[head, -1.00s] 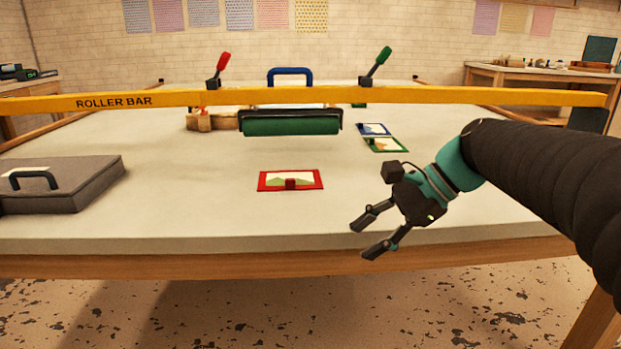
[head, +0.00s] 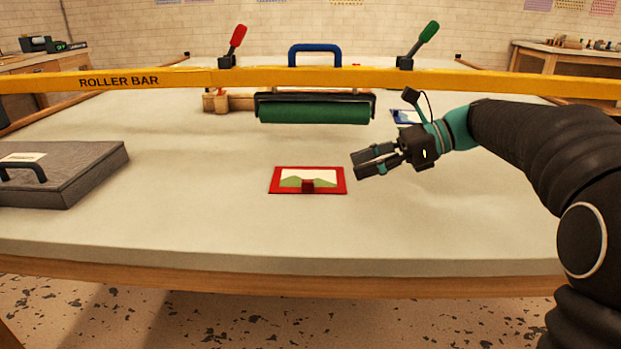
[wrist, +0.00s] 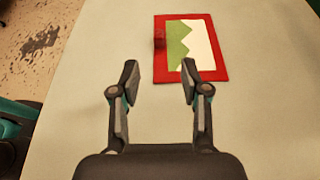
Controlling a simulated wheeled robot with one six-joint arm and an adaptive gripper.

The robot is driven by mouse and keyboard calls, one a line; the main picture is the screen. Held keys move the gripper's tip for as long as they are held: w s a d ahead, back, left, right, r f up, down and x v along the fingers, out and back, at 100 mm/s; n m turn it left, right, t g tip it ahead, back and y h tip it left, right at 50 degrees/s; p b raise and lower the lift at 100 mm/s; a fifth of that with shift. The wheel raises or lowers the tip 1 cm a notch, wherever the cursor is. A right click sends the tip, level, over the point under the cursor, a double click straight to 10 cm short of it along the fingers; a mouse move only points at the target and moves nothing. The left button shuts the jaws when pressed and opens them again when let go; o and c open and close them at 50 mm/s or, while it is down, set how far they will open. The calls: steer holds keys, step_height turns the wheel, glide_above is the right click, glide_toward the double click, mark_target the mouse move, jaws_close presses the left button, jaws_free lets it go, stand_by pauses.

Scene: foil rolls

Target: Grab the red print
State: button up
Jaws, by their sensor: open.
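The red print (head: 308,187) lies flat on the table, a red-bordered card with a green and white picture. A small red block stands at its near edge in the head view. My gripper (head: 354,164) is open and empty, just right of the print in the head view. In the wrist view the red print (wrist: 220,50) is ahead of the open fingers (wrist: 160,82), a little to the right of their middle. The fingers do not touch it.
A yellow roller bar (head: 400,79) spans the table above the green roller (head: 313,112). A grey case (head: 75,175) sits at the left. A blue print (head: 403,116) lies behind my gripper, partly hidden. The table (head: 200,220) around the red print is clear.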

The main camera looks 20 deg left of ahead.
mark_target(311, 181)
steer(key=x, duration=0.4)
steer(key=shift+a+f, duration=0.2)
steer(key=shift+a, duration=0.15)
steer(key=shift+b+x, duration=0.3)
steer(key=shift+x, duration=2.5)
steer(key=shift+s+r, duration=0.15)
jaws_close()
